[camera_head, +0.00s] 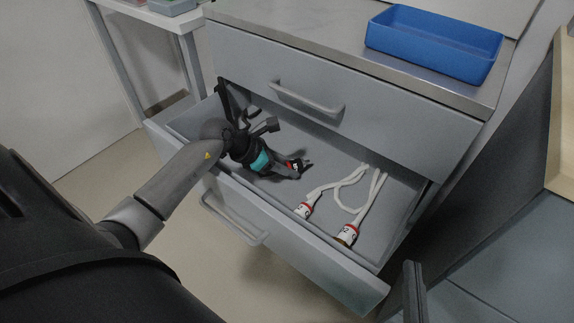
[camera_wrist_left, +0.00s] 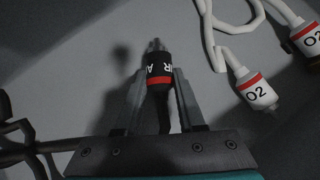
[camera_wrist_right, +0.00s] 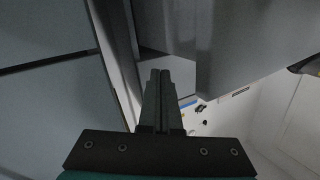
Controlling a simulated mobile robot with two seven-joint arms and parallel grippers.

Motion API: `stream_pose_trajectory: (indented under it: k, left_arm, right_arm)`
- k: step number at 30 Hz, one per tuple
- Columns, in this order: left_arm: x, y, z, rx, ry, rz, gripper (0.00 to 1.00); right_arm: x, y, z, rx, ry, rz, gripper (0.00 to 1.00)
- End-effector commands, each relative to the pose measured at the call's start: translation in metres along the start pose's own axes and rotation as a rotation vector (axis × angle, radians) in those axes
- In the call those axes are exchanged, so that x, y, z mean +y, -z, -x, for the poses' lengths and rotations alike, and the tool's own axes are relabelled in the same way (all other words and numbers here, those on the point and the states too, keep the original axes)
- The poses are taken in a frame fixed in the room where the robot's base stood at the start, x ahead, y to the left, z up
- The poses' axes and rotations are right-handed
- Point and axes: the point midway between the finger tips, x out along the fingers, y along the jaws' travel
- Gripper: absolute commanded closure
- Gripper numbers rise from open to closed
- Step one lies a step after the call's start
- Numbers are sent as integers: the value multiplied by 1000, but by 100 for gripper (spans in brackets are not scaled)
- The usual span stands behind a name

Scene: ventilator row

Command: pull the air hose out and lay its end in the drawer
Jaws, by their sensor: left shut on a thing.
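The air hose end (camera_wrist_left: 158,72) is a black connector with a red band and white "AIR" lettering. My left gripper (camera_wrist_left: 158,85) is shut on it, and its tip sticks out past the fingers. In the head view the air hose end (camera_head: 293,165) and my left gripper (camera_head: 300,166) are inside the open lower drawer (camera_head: 290,258), over its floor. A shadow lies apart from the connector on the floor; I cannot tell the exact height. The rest of the hose is mostly hidden by my arm. My right gripper (camera_wrist_right: 160,75) has its fingers together, empty, right of the drawer.
Two white hoses with red-banded O2 connectors (camera_head: 347,235) lie in the right part of the drawer. The upper drawer (camera_head: 350,115) is shut. A blue bin (camera_head: 435,45) stands on the cabinet top. Bare drawer floor lies between my left gripper and the white hoses.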

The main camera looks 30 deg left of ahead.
Motion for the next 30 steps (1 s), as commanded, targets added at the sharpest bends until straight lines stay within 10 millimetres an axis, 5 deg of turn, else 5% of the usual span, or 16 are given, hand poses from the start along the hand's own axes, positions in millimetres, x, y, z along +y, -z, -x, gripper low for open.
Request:
stream_pose_trajectory:
  k: [12,13,21,30]
  left_arm:
    - [0,0,-1,-2,0,0,100]
    - [0,0,-1,-2,0,0,58]
    - [0,1,-1,-1,0,0,28]
    - [0,1,-1,1,0,0,27]
  right_arm:
    - [-2,2,2,29,4,-7,100]
    - [-2,2,2,29,4,-7,100]
    - [-2,2,2,28,4,-7,100]
    - [-2,1,2,26,4,-6,100]
